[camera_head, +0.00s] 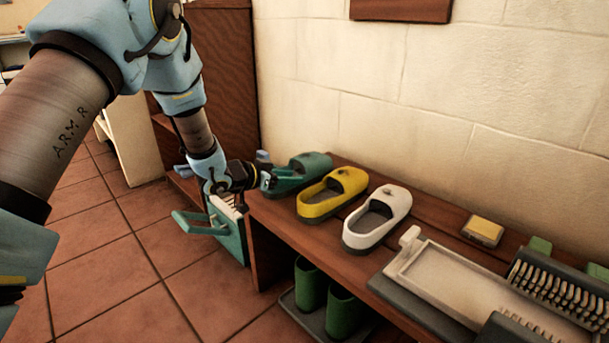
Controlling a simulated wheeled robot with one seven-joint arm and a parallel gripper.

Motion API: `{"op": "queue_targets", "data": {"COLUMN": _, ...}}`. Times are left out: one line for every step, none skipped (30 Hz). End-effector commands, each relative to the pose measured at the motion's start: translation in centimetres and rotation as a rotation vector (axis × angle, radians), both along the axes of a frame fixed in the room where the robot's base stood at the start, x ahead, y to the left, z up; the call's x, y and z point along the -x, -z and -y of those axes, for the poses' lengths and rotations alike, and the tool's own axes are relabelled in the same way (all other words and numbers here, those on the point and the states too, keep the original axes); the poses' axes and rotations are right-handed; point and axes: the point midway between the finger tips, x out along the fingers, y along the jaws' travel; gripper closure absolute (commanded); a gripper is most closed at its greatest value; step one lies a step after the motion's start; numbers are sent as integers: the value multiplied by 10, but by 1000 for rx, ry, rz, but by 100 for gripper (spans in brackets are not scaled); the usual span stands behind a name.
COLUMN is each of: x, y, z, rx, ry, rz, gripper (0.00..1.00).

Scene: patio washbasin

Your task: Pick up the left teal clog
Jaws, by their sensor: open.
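A teal clog (314,162) sits on the wooden bench (283,222) near its left end, close to the wall. It is the leftmost of the clogs in a row. My gripper (267,170) is open at the near left side of the teal clog, with its fingers pointing right towards it. The fingers overlap the clog's left part in the picture, and I cannot tell whether they touch it. The near left end of the clog is partly hidden by my gripper.
A yellow clog (333,190) and a white clog (381,213) stand to the right. Farther right are a yellow-topped block (483,230), a pale tray (450,282) and a brush-like rack (560,293). Green boots (343,312) stand below. A teal container (231,238) stands left of the bench.

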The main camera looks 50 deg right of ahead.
Motion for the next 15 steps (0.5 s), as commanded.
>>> {"op": "queue_targets", "data": {"x": 0, "y": 8, "z": 8, "rx": 0, "ry": 2, "rz": 3, "gripper": 54}}
{"op": "queue_targets", "data": {"x": 0, "y": 9, "z": 12, "rx": -1, "ry": 2, "rz": 2, "gripper": 54}}
{"op": "queue_targets", "data": {"x": 1, "y": 11, "z": 17, "rx": -1, "ry": 2, "rz": 2, "gripper": 54}}
{"op": "queue_targets", "data": {"x": 1, "y": 12, "z": 20, "rx": -1, "ry": 2, "rz": 2, "gripper": 54}}
{"op": "queue_targets", "data": {"x": 1, "y": 12, "z": 22, "rx": -1, "ry": 1, "rz": 2, "gripper": 54}}
{"op": "queue_targets", "data": {"x": 1, "y": 13, "z": 24, "rx": -1, "ry": 1, "rz": 2, "gripper": 54}}
{"op": "queue_targets", "data": {"x": 1, "y": 13, "z": 26, "rx": -1, "ry": 1, "rz": 2, "gripper": 54}}
{"op": "queue_targets", "data": {"x": 1, "y": 13, "z": 27, "rx": -1, "ry": 1, "rz": 2, "gripper": 54}}
{"op": "queue_targets", "data": {"x": 1, "y": 12, "z": 27, "rx": -1, "ry": -1, "rz": 1, "gripper": 54}}
{"op": "queue_targets", "data": {"x": 1, "y": 12, "z": 27, "rx": -1, "ry": -1, "rz": 1, "gripper": 54}}
{"op": "queue_targets", "data": {"x": 1, "y": 12, "z": 27, "rx": -1, "ry": -1, "rz": 1, "gripper": 54}}
{"op": "queue_targets", "data": {"x": 1, "y": 12, "z": 27, "rx": -1, "ry": -1, "rz": 1, "gripper": 54}}
{"op": "queue_targets", "data": {"x": 1, "y": 12, "z": 27, "rx": -1, "ry": -1, "rz": 1, "gripper": 54}}
{"op": "queue_targets", "data": {"x": 1, "y": 12, "z": 27, "rx": -1, "ry": -1, "rz": 1, "gripper": 54}}
{"op": "queue_targets", "data": {"x": 1, "y": 12, "z": 27, "rx": -1, "ry": -1, "rz": 1, "gripper": 58}}
